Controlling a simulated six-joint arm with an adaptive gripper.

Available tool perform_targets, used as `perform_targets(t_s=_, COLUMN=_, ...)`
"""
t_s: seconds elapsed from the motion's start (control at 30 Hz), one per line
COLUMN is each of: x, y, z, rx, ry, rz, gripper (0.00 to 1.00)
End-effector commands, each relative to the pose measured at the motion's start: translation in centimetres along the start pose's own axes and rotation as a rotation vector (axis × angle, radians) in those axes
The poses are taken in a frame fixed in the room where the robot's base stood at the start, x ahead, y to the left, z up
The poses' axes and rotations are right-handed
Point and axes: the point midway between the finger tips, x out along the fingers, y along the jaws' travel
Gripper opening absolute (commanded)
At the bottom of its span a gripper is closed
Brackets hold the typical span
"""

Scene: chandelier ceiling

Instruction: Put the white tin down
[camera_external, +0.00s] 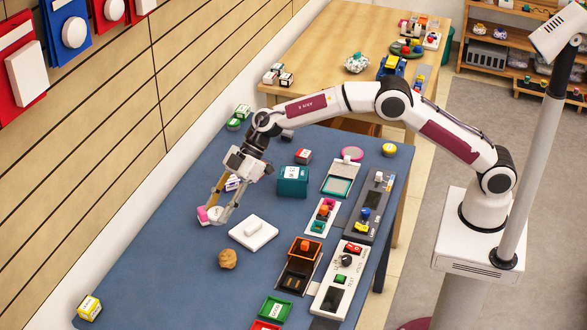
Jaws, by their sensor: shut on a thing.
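My gripper (215,212) reaches down low over the left part of the blue table (150,255). Its fingers are shut on a small white thing, which looks like the white tin (213,211). The fingers partly hide the tin. A small pink thing (203,214) shows right at the tin's left side; I cannot tell whether it is part of the tin or separate. I cannot tell whether the tin touches the table or hangs just above it.
A white square block (254,232) lies just right of my gripper, with a brown lump (228,259) in front. A teal box (292,181) and several switch panels stand farther right. The table's front left is mostly clear.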

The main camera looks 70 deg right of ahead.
Motion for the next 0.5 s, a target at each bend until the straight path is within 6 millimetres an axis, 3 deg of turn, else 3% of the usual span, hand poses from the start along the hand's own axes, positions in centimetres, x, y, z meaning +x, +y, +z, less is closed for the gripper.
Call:
perform_targets(t_s=0.2, x=3.9, y=-4.1, z=-4.3, rx=-0.021, ry=0.001, rz=-0.017, gripper=0.10)
perform_targets(t_s=0.5, x=6.7, y=-7.9, z=-7.6, rx=-0.033, ry=0.000, rz=-0.031, gripper=0.10)
